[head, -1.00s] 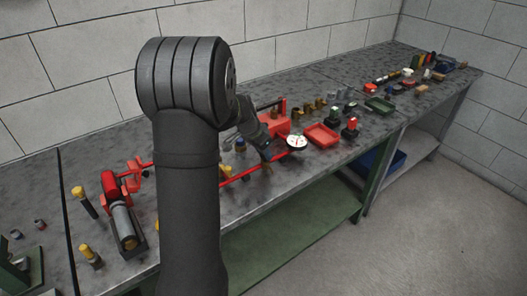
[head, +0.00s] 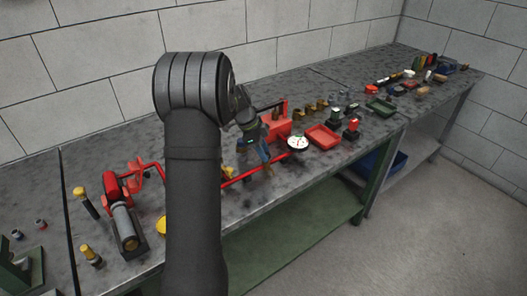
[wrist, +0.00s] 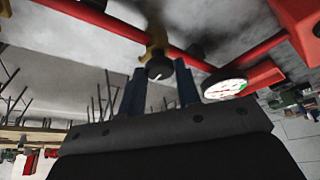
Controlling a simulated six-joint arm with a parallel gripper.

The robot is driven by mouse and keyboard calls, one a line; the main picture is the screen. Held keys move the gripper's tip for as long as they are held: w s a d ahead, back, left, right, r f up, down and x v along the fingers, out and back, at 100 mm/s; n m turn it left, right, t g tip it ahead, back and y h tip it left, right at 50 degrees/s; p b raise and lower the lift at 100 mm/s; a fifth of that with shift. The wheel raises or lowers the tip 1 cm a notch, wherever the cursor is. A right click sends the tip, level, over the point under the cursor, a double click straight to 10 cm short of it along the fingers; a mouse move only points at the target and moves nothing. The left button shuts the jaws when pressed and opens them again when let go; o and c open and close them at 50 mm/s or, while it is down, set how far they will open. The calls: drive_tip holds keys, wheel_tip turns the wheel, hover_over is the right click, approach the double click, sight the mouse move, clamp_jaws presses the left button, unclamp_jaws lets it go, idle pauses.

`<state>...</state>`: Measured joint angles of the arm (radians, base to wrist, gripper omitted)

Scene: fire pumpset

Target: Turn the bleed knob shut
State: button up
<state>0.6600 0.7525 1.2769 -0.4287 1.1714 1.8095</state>
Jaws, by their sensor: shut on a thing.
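The bleed knob (wrist: 158,68) is a small dark round knob on a brass-yellow fitting (wrist: 154,42) on the red pipe in the wrist view. My gripper (wrist: 160,75) has its two blue fingers on either side of the knob and is shut on it. In the head view my gripper (head: 263,153) reaches down to the red pipe (head: 238,179), just left of the white gauge (head: 298,142). The knob is too small and covered to make out there. The gauge also shows close to the right finger in the wrist view (wrist: 224,89).
A red tray (head: 323,136) and a dark green tray (head: 380,105) lie to the right on the grey bench. The red and grey pump (head: 120,215) stands at the left. My arm hides part of the bench's middle.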

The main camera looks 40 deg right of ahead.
drive_tip(key=shift+m, duration=0.5)
drive_tip(key=o, duration=1)
drive_tip(key=shift+c, duration=0.2)
drive_tip(key=v, duration=1.7)
drive_tip(key=shift+w+r, duration=0.2)
drive_tip(key=shift+w, duration=0.05)
drive_tip(key=shift+d+f, duration=0.1)
drive_tip(key=shift+d, duration=0.05)
drive_tip(key=x, duration=1.7)
drive_tip(key=shift+s+f, duration=0.15)
drive_tip(key=shift+s, duration=0.1)
